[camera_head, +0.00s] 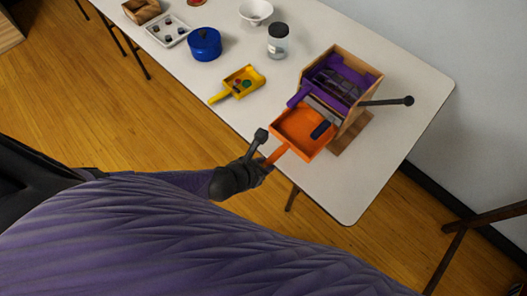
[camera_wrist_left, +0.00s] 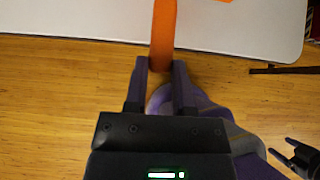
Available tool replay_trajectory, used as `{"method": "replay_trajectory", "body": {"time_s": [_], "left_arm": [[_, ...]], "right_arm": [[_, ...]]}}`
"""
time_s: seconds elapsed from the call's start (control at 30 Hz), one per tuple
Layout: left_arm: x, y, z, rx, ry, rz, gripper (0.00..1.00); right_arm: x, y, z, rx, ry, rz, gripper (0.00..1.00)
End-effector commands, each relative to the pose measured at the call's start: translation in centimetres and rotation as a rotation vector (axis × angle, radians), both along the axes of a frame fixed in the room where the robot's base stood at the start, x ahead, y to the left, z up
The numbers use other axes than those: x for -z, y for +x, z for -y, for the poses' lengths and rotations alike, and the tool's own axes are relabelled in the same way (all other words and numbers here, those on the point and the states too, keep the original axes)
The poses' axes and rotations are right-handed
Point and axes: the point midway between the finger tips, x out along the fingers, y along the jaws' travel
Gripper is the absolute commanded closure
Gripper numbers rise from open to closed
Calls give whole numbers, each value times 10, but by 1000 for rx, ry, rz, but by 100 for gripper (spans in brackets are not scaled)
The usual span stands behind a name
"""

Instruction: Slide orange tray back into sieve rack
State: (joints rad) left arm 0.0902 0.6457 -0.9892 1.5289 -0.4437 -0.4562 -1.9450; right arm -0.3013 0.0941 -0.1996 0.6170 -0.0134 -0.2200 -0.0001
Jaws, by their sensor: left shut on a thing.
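The orange tray (camera_head: 292,127) is a square shallow pan with a long handle (camera_head: 277,155), and a dark blue piece lies in it. My left gripper (camera_head: 266,163) is shut on the handle; the left wrist view shows the handle (camera_wrist_left: 163,35) between the two fingers (camera_wrist_left: 162,75). The wooden sieve rack (camera_head: 352,122) stands near the table's right end with a purple tray (camera_head: 330,80) in its upper part. The orange tray is at the rack's front, mostly outside; I cannot tell whether its far edge is inside. My right gripper (camera_wrist_left: 281,148) shows open and empty in the left wrist view.
A dark rod with a knob (camera_head: 390,101) sticks out right of the rack. On the white table (camera_head: 220,85) stand a yellow tray (camera_head: 238,84) with small pieces, a blue pot (camera_head: 205,44), a lidded jar (camera_head: 278,41) and a white bowl (camera_head: 256,12). The table's front right corner is clear.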

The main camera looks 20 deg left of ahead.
Motion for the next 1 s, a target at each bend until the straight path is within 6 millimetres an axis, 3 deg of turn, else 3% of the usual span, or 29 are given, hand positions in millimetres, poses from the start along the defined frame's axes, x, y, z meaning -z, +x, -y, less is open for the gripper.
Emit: {"method": "replay_trajectory", "body": {"time_s": [0.53, 1.0], "left_arm": [[1, 31, 11, 1, 0, 2, 100], [1, 38, 14, 1, 0, 1, 100]], "right_arm": [[-2, 0, -1, 0, 1, 1, 27], [-2, 0, 0, 0, 1, 1, 27]]}}
